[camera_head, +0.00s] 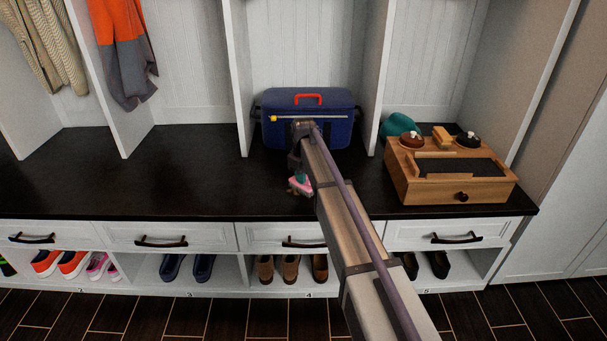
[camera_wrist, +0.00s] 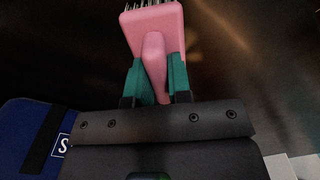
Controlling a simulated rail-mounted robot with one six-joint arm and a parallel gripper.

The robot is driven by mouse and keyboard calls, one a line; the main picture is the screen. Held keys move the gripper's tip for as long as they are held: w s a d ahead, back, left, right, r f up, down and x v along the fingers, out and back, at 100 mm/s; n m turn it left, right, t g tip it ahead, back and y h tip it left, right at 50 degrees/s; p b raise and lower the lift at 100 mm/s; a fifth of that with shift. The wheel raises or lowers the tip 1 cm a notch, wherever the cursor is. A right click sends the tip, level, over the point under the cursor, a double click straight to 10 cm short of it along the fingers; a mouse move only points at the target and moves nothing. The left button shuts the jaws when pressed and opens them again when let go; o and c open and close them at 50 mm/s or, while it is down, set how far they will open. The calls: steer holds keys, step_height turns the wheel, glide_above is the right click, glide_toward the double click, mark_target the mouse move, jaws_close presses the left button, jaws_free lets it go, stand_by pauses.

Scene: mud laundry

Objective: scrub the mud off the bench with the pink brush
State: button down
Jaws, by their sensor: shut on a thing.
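The pink brush (camera_head: 303,187) is low over the dark bench top (camera_head: 190,175), in front of the blue case. My gripper (camera_wrist: 156,78) is shut on its handle, with a teal finger on each side. In the wrist view the brush (camera_wrist: 152,28) has its wide head at the top, bristles pointing away from my gripper. Small brown bits (camera_head: 293,190) show beside the brush; I cannot tell whether they are mud. I cannot tell whether the bristles touch the bench. My arm hides part of the bench.
A blue case (camera_head: 340,133) with a red handle stands at the back behind my gripper. A wooden shoe-care box (camera_head: 410,190) stands to the right, with a teal item (camera_head: 399,124) behind it. White dividers (camera_head: 238,80) rise from the bench. The left bench is clear.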

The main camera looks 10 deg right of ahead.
mark_target(304, 188)
steer(key=s, duration=0.3)
steer(key=shift+s+a+f, duration=0.1)
steer(key=shift+s+a, duration=0.1)
steer(key=shift+s, duration=0.1)
steer(key=shift+w+a, duration=0.15)
steer(key=shift+a, duration=0.95)
steer(key=shift+w+d, duration=0.25)
steer(key=shift+w, duration=1.65)
steer(key=shift+w+d, duration=0.2)
steer(key=shift+w, duration=1.65)
steer(key=shift+w+d, duration=0.25)
steer(key=shift+w, duration=1.65)
step_height(304, 188, up, 6)
steer(key=p, duration=0.5)
steer(key=shift+f+p, duration=0.1)
steer(key=shift+p, duration=0.2)
step_height(304, 188, up, 3)
steer(key=p, duration=0.3)
